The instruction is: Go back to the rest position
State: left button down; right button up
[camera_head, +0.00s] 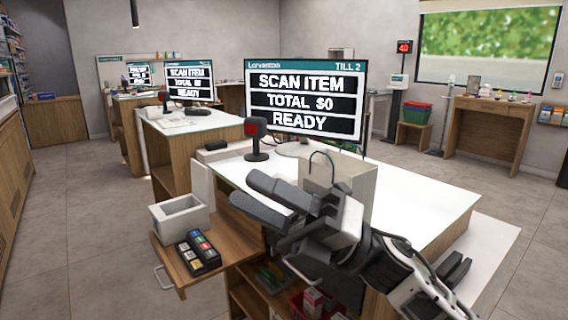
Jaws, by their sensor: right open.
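My right gripper (247,190) reaches in from the lower right, over the near edge of the Till 2 counter (424,203). Its two dark fingers point left and are apart, with nothing seen between them. A pale paper bag (352,181) with a dark handle stands on the counter just behind the gripper, partly hidden by it. I cannot tell whether they touch. My left gripper is not in view.
The Till 2 screen (304,101) and a scanner (256,138) stand behind the gripper. A wooden side shelf (229,226) at left holds a white open box (179,218) and a card keypad (198,253). Floor (85,240) is clear at left.

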jog(key=w+d+f+m+t+h, duration=0.2)
jog(key=d+f+m+t+h, duration=0.15)
jog(key=f+m+t, duration=0.5)
jog(key=w+d+f+m+t+h, duration=0.15)
jog(key=f+m+t+h, duration=0.35)
jog(key=m, duration=0.6)
jog(key=w+d+f+m+t+h, duration=0.1)
jog(key=d+f+m+t+h, duration=0.4)
jog(key=m, duration=0.5)
jog(key=s+d+f+m+g+h, duration=0.3)
jog(key=s+f, duration=0.5)
jog(key=f, duration=0.4)
jog(key=s+d+f+m+g+h, duration=0.4)
jog(key=s+f+m, duration=0.4)
jog(key=f, duration=0.5)
jog(key=shift+f+h, duration=0.2)
jog(key=shift+h, duration=0.25)
